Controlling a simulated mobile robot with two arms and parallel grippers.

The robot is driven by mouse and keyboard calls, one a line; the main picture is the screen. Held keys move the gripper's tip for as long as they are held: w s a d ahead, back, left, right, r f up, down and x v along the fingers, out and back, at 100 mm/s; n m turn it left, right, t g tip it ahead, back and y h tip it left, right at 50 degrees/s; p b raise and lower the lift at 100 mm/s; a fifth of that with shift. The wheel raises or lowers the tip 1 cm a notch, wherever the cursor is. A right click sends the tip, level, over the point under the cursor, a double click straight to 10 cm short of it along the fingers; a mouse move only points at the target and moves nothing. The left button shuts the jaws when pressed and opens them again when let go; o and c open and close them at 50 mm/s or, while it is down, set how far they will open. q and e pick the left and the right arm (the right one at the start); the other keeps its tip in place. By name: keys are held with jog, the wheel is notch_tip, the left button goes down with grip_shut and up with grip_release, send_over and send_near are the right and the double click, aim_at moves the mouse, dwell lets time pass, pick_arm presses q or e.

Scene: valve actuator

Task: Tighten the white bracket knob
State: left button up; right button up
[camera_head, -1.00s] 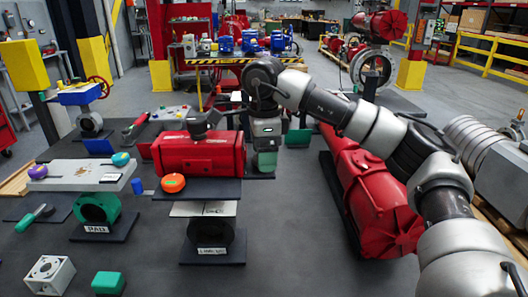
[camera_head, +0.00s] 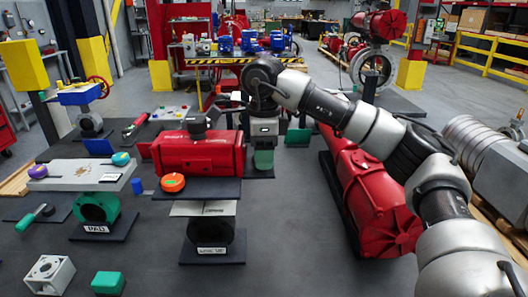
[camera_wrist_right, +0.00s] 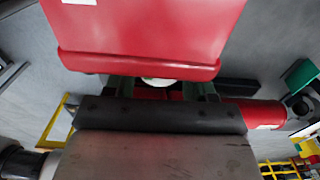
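A small white rounded piece (camera_wrist_right: 157,82), which may be the white bracket knob, shows in the right wrist view. It is partly hidden by the red actuator's edge and the dark gripper body. My right gripper (camera_wrist_right: 160,90) has its two dark fingers apart, one on each side of this piece, with gaps visible. I cannot tell contact. In the head view my right gripper (camera_head: 265,145) hangs just right of the red actuator (camera_head: 197,153). The knob cannot be made out there. The red actuator (camera_wrist_right: 150,30) also fills the top of the wrist view. My left gripper is out of view.
An orange knob (camera_head: 172,182) sits at the actuator's front left. A grey plate (camera_head: 82,174) with purple and teal knobs stands left. A large red cylinder (camera_head: 375,200) lies under my right arm. A green block (camera_head: 298,137) is right of the gripper.

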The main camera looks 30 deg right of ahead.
jog(key=shift+o, duration=1.3)
notch_tip(320, 180, up, 11)
jog(key=p, duration=0.1)
jog(key=shift+f, duration=0.15)
